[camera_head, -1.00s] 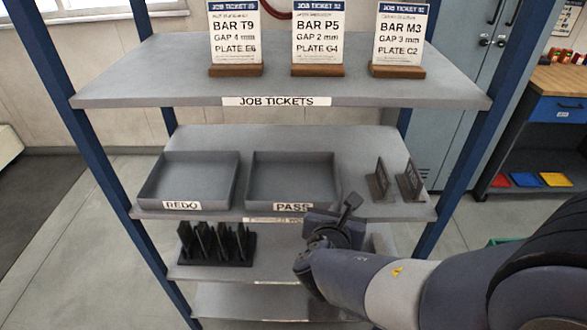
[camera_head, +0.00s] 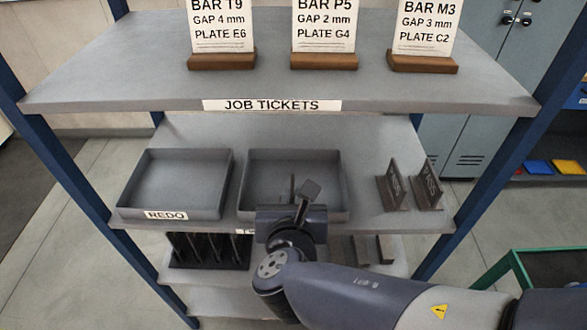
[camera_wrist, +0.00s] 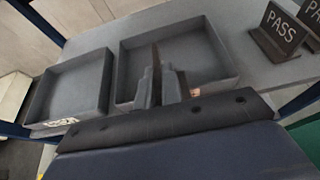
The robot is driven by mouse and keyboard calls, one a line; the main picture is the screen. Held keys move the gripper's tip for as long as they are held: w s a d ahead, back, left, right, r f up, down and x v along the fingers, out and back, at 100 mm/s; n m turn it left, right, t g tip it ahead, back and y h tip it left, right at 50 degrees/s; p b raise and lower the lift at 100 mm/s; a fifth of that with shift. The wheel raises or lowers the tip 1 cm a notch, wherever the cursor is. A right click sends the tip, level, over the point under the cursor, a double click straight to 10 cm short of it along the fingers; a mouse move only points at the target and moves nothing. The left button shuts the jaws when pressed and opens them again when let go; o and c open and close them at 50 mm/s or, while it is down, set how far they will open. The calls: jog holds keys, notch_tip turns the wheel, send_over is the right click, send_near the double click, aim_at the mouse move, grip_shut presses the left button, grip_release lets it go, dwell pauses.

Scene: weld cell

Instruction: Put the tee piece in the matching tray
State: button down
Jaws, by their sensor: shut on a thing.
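My gripper (camera_wrist: 160,80) is shut on the tee piece (camera_wrist: 155,56), whose thin dark upright plate shows between the fingers in the wrist view. The rest of the piece is hidden by the fingers. In the head view my gripper is at the front edge of the right tray (camera_head: 335,158), overlapping it in the picture. That tray looks empty, and my wrist covers its label; it also shows in the wrist view (camera_wrist: 212,50). The REDO tray (camera_head: 178,207), also empty, stands to its left and shows in the wrist view (camera_wrist: 98,72). I cannot tell the piece's height above the tray.
A black rack (camera_head: 210,250) sits below. Blue posts (camera_head: 75,185) flank the shelves. A green-framed cart (camera_head: 515,262) is right.

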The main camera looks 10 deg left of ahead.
jog(key=w+a+p, duration=0.1)
jog(key=w+a, duration=0.2)
jog(key=w, duration=1.1)
jog(key=shift+w+a+f+b, duration=0.15)
jog(key=shift+f+b, duration=0.25)
jog(key=shift+f, duration=1.3)
jog(key=shift+w+a+f+b, duration=0.15)
jog(key=shift+f+b, duration=0.25)
jog(key=shift+f, duration=1.3)
jog(key=shift+f, duration=0.15)
jog(key=c, duration=2)
grip_release()
jog(key=shift+f+b, duration=0.15)
jog(key=shift+b, duration=0.15)
jog(key=o, duration=0.4)
jog(key=shift+o, duration=0.2)
